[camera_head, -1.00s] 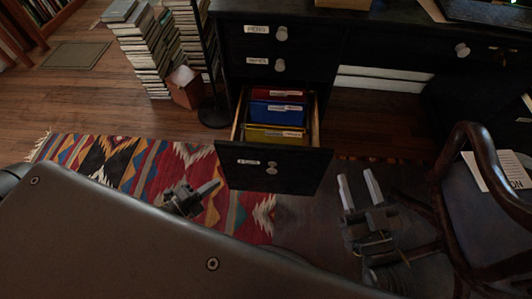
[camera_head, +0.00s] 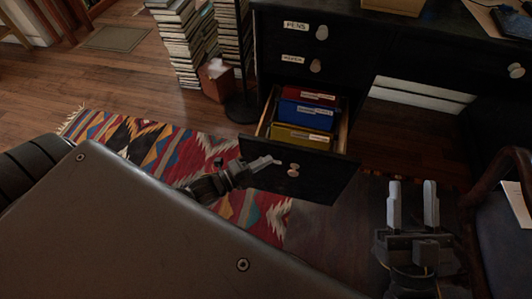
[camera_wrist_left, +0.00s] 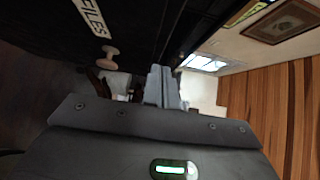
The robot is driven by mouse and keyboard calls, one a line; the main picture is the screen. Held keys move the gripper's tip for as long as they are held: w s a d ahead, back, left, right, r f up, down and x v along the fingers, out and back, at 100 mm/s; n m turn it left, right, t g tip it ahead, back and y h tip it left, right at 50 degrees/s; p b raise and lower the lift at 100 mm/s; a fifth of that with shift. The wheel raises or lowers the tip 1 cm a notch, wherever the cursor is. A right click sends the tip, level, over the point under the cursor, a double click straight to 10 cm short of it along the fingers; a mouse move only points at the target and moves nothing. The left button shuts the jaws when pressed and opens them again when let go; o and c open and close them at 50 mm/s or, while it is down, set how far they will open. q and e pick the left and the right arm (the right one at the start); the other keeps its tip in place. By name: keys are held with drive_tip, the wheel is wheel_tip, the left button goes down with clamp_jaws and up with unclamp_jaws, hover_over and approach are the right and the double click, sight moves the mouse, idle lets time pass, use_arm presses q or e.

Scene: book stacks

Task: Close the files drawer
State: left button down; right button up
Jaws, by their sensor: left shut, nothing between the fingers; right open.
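The files drawer (camera_head: 322,179) is the bottom drawer of the black desk and stands pulled open. Red, blue and yellow file folders (camera_head: 304,115) show inside it. Its pale round knob (camera_head: 293,170) is on the front, and the wrist view shows the knob (camera_wrist_left: 110,52) beside the FILES label (camera_wrist_left: 92,17). My left gripper (camera_head: 266,162) is shut and empty at the left part of the drawer front; I cannot tell whether it touches. It also shows in the left wrist view (camera_wrist_left: 161,80). My right gripper (camera_head: 412,203) is open and empty, right of the drawer.
Two shut drawers (camera_head: 292,45) are above the files drawer. A dark wooden chair (camera_head: 505,195) stands at the right. A patterned rug (camera_head: 145,150) lies at the left. Book stacks (camera_head: 180,40), a small box (camera_head: 217,80) and a dark stand (camera_head: 241,105) are left of the desk.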

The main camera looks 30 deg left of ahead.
sight(276, 146)
use_arm(q)
drive_tip(key=shift+w+a+b, duration=0.15)
drive_tip(key=shift+w+a, duration=0.15)
drive_tip(key=shift+w, duration=0.6)
drive_tip(key=shift+w+a+b, duration=0.15)
drive_tip(key=shift+w+a, duration=0.1)
drive_tip(key=shift+w, duration=0.65)
drive_tip(key=shift+w+a, duration=0.1)
